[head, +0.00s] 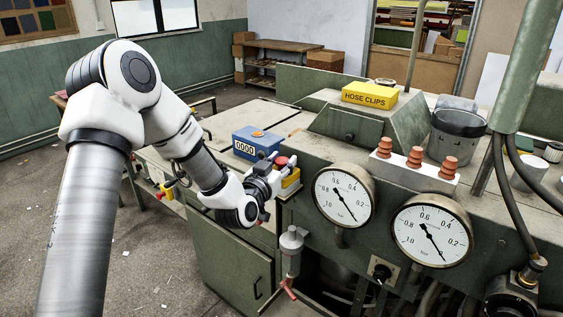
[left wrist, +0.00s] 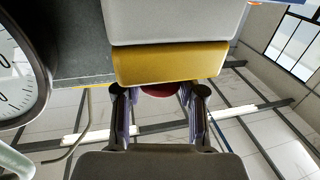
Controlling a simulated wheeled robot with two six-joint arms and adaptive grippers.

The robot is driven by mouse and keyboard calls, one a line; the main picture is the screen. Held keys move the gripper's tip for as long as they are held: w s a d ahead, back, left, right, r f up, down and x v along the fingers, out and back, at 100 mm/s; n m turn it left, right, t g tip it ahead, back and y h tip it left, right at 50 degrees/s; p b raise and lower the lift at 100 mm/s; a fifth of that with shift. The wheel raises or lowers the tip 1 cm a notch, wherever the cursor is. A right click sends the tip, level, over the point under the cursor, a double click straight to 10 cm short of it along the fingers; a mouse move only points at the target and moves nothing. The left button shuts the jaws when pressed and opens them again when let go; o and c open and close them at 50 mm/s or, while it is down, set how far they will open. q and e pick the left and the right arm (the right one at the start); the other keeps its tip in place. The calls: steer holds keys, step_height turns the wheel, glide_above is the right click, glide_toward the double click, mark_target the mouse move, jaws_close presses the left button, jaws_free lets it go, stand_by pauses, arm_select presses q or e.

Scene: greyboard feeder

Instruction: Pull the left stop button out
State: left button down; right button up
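A red stop button (head: 282,161) on a yellow box (head: 291,180) sits at the front edge of the machine, by my left gripper (head: 268,178). In the left wrist view the yellow box (left wrist: 170,63) has a pale grey part beside it, and the dark red button (left wrist: 160,90) shows partly below its edge. The fingers of my left gripper (left wrist: 157,92) stand apart, one on each side of the button, with gaps visible. Whether a fingertip touches the box is unclear. Another yellow box with a red part (head: 165,189) is farther left. My right gripper is not in view.
Two pressure gauges (head: 343,196) (head: 431,231) stand right of the gripper. A blue counter box (head: 256,143) is just behind it. A yellow hose clips box (head: 370,95) and a block with orange-red insulators (head: 414,172) are on the machine. A valve (head: 292,243) hangs below.

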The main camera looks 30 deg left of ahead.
arm_select(q)
steer(key=shift+r, duration=0.7)
steer(key=c, duration=0.7)
jaws_free()
steer(key=shift+o, duration=0.2)
steer(key=s+d, duration=0.1)
steer(key=s, duration=0.6)
steer(key=shift+s, duration=0.2)
steer(key=shift+d, duration=0.1)
